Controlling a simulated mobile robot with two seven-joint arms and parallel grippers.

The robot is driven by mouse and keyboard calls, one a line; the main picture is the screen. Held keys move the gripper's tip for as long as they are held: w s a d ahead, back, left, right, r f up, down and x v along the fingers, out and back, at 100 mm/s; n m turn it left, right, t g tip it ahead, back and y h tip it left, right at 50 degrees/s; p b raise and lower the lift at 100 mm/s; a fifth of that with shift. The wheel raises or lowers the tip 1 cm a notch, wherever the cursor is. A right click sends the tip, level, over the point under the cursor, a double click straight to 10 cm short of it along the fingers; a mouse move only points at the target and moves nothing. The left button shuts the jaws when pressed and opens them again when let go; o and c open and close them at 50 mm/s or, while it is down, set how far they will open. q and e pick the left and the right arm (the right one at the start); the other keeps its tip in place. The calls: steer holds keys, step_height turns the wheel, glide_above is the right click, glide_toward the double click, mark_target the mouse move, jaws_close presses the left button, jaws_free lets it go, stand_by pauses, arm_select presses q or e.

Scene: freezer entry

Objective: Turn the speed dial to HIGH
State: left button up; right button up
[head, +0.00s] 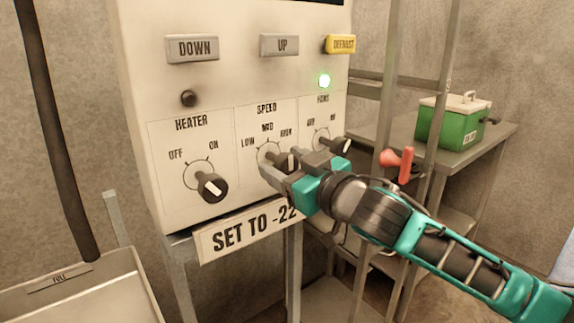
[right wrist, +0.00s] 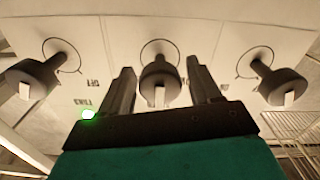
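The speed dial (head: 285,157) is a dark round knob under the SPEED label (head: 267,108), whose marks read LOW, MID and HIGH. My right gripper (head: 292,168) is at this dial and partly covers it in the head view. In the right wrist view the speed dial (right wrist: 160,82) stands between the two fingers of my right gripper (right wrist: 163,80), with a gap on each side. The fingers are open and straddle the knob. A white mark shows on its face, but I cannot tell which setting it points to. My left gripper is out of view.
The heater dial (head: 211,187) and fans dial (head: 340,146) flank the speed dial closely. Above are the DOWN (head: 192,48), UP (head: 279,45) and yellow DEFROST (head: 340,44) buttons and a lit green lamp (head: 324,81). A green box (head: 449,124) sits on a table at right.

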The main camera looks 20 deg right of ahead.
steer(key=c, duration=0.9)
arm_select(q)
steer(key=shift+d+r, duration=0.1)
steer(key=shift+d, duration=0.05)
